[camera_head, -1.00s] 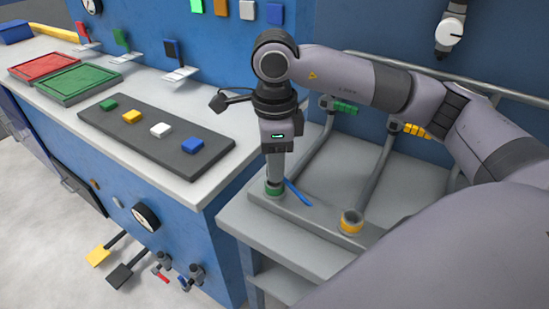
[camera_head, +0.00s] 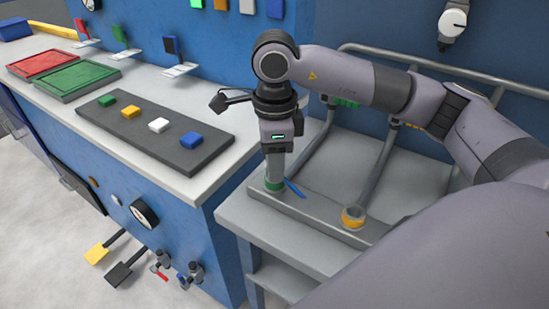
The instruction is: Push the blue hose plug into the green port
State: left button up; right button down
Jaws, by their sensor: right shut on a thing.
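My right gripper (camera_head: 275,178) points straight down over the green port (camera_head: 275,187), at the left end of the grey ledge. It is shut on the blue hose plug (camera_head: 294,188). Only a short blue strip of the plug shows, slanting down to the right beside the fingers. The gripper hides the rest, and I cannot tell how far the plug is inside the port. My left gripper is out of view.
A yellow-ringed port (camera_head: 353,217) stands to the right on the same ledge, with a grey pipe (camera_head: 376,172) rising behind it. A counter (camera_head: 215,180) with a dark button panel (camera_head: 170,150) lies to the left. A rail runs along the back wall.

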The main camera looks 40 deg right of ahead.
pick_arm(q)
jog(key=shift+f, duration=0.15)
pick_arm(e)
jog(key=shift+f, duration=0.2)
jog(key=c, duration=0.7)
grip_release()
jog(key=shift+o, duration=0.2)
jog(key=shift+r, duration=0.65)
notch_tip(320, 180, up, 6)
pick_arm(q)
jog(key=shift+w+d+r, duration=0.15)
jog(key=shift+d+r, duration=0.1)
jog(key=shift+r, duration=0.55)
